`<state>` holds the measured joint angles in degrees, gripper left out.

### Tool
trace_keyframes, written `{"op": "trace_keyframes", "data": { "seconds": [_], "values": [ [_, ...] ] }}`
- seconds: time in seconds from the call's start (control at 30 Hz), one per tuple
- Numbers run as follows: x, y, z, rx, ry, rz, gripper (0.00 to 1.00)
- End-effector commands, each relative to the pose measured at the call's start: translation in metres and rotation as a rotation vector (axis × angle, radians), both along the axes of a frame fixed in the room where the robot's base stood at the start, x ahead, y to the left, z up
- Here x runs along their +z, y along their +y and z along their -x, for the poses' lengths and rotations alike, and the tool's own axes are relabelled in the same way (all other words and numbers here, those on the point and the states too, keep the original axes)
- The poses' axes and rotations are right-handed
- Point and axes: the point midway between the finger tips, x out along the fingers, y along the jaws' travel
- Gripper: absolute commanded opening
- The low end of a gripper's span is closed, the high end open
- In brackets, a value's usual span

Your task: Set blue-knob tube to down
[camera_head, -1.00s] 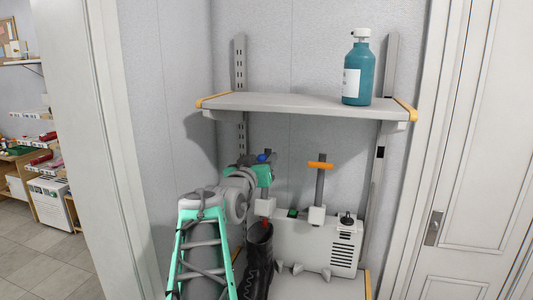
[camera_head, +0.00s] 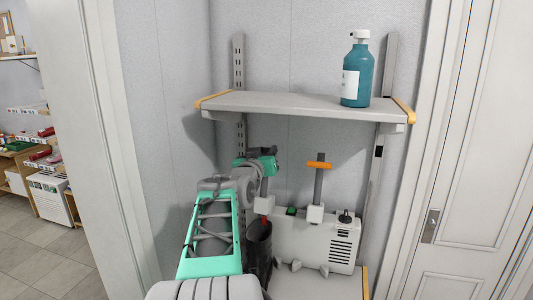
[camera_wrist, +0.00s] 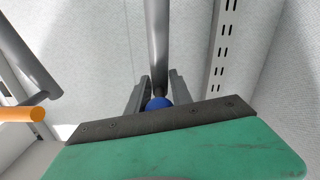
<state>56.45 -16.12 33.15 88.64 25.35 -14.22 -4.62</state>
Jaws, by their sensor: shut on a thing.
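The blue knob (camera_wrist: 158,104) shows in the wrist view between my gripper's (camera_wrist: 158,92) two grey fingers, at the end of a grey tube (camera_wrist: 157,45). In the head view my gripper (camera_head: 262,153) is at the top of the left tube (camera_head: 264,187), which stands upright from a white block (camera_head: 264,205) on the machine. My gripper is shut on the knob end. The knob itself is hidden in the head view.
An upright tube with an orange handle (camera_head: 319,164) stands to the right on the white machine (camera_head: 315,240). A shelf (camera_head: 300,105) with a teal bottle (camera_head: 357,75) is above.

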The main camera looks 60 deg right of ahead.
Motion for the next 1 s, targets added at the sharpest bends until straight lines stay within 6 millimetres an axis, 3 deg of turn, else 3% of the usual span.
{"op": "trace_keyframes", "data": {
  "seconds": [0.2, 1.0],
  "values": [
    [0.0004, 0.0001, 0.0002, -0.001, 0.000, 0.000, 0.00],
    [0.0009, 0.0001, 0.0004, -0.001, -0.001, 0.001, 0.00]
  ]
}}
